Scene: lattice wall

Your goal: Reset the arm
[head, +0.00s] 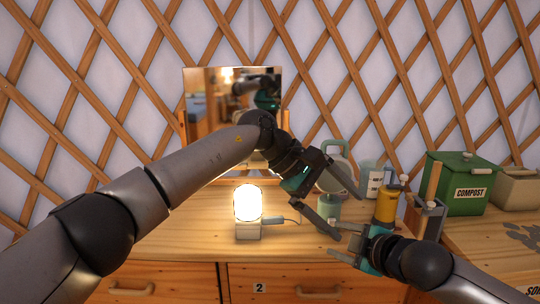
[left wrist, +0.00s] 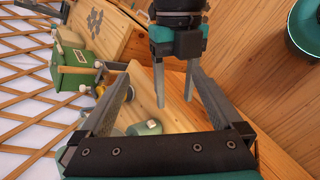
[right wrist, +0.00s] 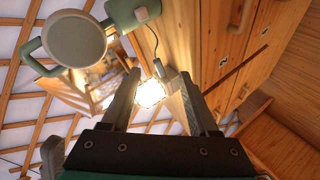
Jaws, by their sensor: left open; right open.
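My left gripper (head: 349,216) reaches across the middle of the head view, above the wooden counter, to the right of a lit lamp (head: 247,204). Its jaws are apart and nothing is between them. My right gripper (head: 340,243) is low at the right, its fingers pointing left, close to the left gripper's fingertips. It is open and empty. In the left wrist view the right gripper (left wrist: 175,90) shows with two parted fingers, just beyond the gap of the left jaws (left wrist: 160,74). In the right wrist view the right jaws (right wrist: 159,74) are apart, with the glowing lamp (right wrist: 150,93) beyond.
A mirror (head: 215,95) stands behind the left arm. A green compost bin (head: 457,183) is at the right. Drawers (head: 310,285) are below the counter's front edge.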

